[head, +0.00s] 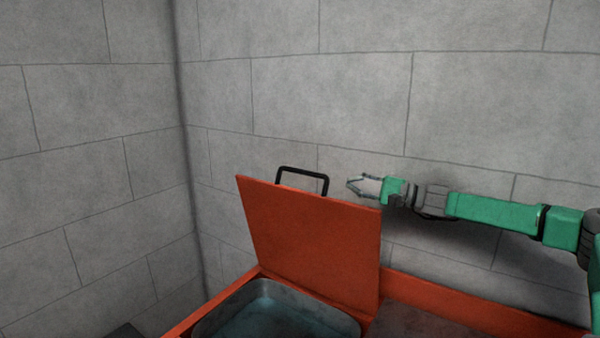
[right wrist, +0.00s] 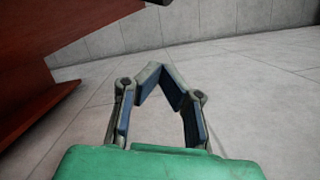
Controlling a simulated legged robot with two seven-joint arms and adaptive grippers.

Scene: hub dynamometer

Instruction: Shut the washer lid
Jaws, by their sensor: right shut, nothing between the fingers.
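The washer lid (head: 310,235) is a flat orange panel, standing raised and leaning at the back of the washer (head: 190,322). A black bar handle (head: 303,171) sticks up from its top edge. Below the lid, the washer's grey basin (head: 270,310) lies open with bluish liquid-like content. My right gripper (head: 356,183) is at the lid's upper right, right of the handle and apart from it. In the right wrist view its fingertips (right wrist: 160,72) meet, with nothing between them. A reddish panel (right wrist: 60,45), probably the lid, fills the upper left there. My left gripper is not in view.
Grey block walls (head: 330,90) stand behind and to the left, meeting in a corner. A dark flat surface (head: 430,322) lies right of the basin within the orange frame. A small dark object (head: 124,331) shows at the bottom left. The space above the basin is clear.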

